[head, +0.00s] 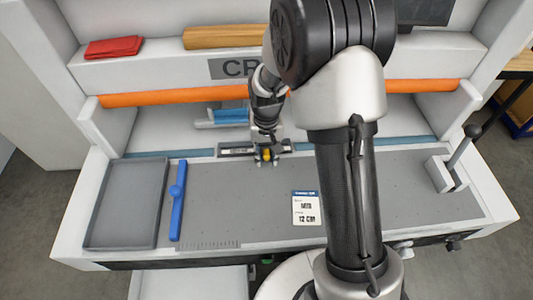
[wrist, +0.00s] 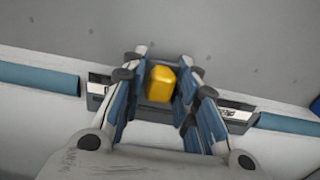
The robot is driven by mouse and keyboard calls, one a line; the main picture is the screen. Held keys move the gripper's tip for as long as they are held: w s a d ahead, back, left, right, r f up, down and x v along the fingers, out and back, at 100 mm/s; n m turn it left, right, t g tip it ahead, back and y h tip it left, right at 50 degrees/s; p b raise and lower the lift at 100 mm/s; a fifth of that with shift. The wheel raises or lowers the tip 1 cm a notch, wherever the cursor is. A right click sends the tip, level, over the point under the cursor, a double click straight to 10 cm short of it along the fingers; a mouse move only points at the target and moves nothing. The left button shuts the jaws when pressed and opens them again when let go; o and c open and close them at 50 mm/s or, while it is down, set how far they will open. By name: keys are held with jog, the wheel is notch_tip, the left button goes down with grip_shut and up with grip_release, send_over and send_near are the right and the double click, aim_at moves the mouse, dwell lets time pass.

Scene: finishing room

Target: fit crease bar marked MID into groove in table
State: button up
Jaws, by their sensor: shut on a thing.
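The crease bar is a silver bar with a yellow grip block (wrist: 161,84); its left end (wrist: 101,86) and right end (wrist: 234,107) show either side of my fingers in the wrist view. My gripper (head: 265,156) is shut on the yellow block. The bar lies along the dark groove (wrist: 240,126), which sits in a gap between two blue strips. Dark slot shows along the bar's near side at the right. My fingers hide the middle, and I cannot tell whether the bar is seated or just above. No marking on it is readable.
A card (head: 306,208) on the grey table top (head: 250,195) reads MID and 12 CM. A grey tray (head: 125,205) and a blue bar (head: 178,200) are at left. Light blue pieces (head: 228,116) stand behind the groove. A lever (head: 460,155) stands at right.

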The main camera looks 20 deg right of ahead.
jog(key=shift+f+b, duration=0.3)
jog(key=shift+f, duration=0.2)
dwell(0.6)
jog(key=shift+s+f, duration=0.25)
jog(key=shift+f, duration=0.05)
jog(key=o, duration=1.2)
jog(key=shift+f, duration=0.1)
jog(key=shift+w, duration=0.1)
notch_tip(320, 180, up, 12)
jog(key=shift+r, duration=0.15)
